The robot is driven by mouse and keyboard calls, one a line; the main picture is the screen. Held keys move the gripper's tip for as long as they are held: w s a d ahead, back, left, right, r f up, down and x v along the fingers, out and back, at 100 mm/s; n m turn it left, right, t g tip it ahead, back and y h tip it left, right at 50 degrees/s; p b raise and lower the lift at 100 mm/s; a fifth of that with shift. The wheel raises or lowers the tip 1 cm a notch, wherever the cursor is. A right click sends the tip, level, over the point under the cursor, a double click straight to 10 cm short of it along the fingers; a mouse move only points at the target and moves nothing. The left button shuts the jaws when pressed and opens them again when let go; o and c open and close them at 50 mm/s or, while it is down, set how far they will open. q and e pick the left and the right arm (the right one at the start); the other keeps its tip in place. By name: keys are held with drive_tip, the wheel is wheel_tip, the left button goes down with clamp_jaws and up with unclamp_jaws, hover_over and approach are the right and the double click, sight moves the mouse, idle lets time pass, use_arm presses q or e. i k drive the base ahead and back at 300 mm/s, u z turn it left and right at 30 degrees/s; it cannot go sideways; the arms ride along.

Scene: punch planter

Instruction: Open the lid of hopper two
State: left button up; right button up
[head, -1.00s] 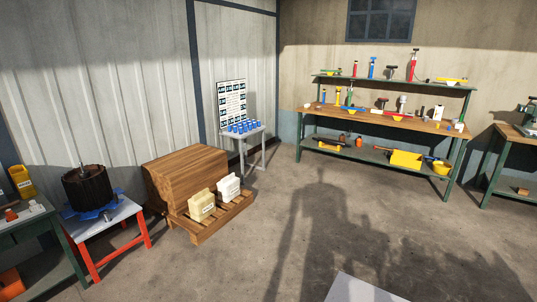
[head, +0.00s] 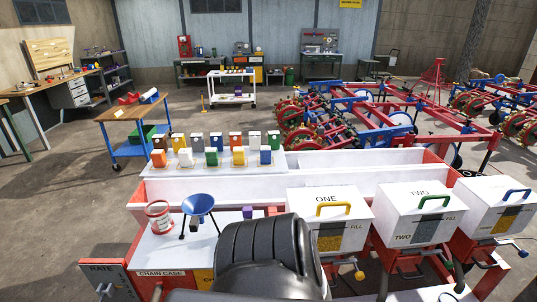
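Hopper two (head: 416,222) is a white box labelled TWO at the right of the head view, between hopper one (head: 328,222) and a third white hopper (head: 496,208). Its lid (head: 423,197) is down and has a green handle (head: 433,201) on top. Hopper one has a yellow handle (head: 334,208), and the third hopper has a blue handle (head: 514,194). Neither of my grippers shows in the head view, so I cannot see whether they hold anything.
A large black ribbed, tyre-like shape (head: 265,245) fills the bottom middle, in front of the red and white planter. A red-white can (head: 159,217) and blue funnel (head: 198,207) stand left of it. Several coloured containers line the white shelf behind. Open floor lies at left (head: 60,200).

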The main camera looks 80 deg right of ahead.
sight(415, 197)
drive_tip(key=z, duration=4.05)
drive_tip(key=k, duration=0.6)
drive_tip(key=z, duration=0.4)
drive_tip(key=i, duration=1.05)
drive_tip(key=z, duration=0.7)
